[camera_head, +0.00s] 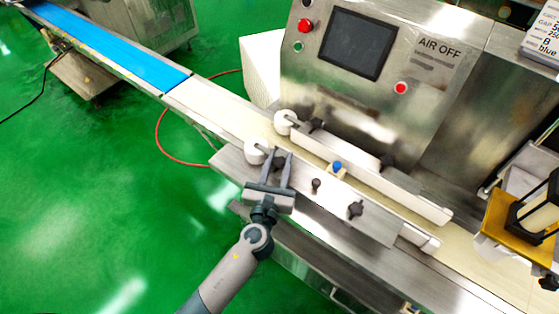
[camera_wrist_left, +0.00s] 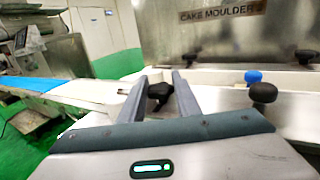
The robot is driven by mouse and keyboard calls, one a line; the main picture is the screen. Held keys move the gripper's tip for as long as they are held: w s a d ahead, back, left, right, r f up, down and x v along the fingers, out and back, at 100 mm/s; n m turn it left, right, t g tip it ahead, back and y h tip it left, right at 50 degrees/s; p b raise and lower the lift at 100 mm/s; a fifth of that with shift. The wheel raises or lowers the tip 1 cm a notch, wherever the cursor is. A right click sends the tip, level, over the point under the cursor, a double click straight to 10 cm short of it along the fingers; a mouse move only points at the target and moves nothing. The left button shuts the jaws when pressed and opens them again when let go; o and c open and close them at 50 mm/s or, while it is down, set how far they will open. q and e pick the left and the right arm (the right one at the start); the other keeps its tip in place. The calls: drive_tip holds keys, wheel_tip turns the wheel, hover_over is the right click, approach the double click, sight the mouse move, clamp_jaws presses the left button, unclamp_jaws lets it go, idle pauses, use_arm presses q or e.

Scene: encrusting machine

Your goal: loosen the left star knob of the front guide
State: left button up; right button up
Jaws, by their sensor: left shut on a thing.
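The left star knob (camera_head: 279,165) is black and sits at the left end of the front guide (camera_head: 333,205), mostly hidden by my fingers. My left gripper (camera_head: 279,156) reaches it from the front, with one finger on each side, and is shut on it. The left wrist view shows the dark star knob (camera_wrist_left: 158,92) between the two grey fingers (camera_wrist_left: 161,80). The right star knob (camera_head: 355,209) of the front guide stands clear to the right. My right gripper is not in view.
A small black knob (camera_head: 316,184) and a blue knob (camera_head: 337,166) stand close right of the gripper. The rear guide (camera_head: 370,170) runs behind, along the pale belt. White rollers (camera_head: 255,152) are at the left. The control panel (camera_head: 355,45) rises behind.

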use_arm(q)
drive_tip(key=shift+n+y, duration=0.4)
drive_tip(key=shift+y, duration=0.4)
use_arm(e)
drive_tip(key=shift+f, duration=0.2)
use_arm(q)
drive_tip(key=o, duration=1)
drive_tip(key=shift+o, duration=0.2)
drive_tip(key=shift+s, duration=0.15)
drive_tip(key=s+a+b, duration=0.2)
drive_tip(key=s+b, duration=0.2)
drive_tip(key=s, duration=1.3)
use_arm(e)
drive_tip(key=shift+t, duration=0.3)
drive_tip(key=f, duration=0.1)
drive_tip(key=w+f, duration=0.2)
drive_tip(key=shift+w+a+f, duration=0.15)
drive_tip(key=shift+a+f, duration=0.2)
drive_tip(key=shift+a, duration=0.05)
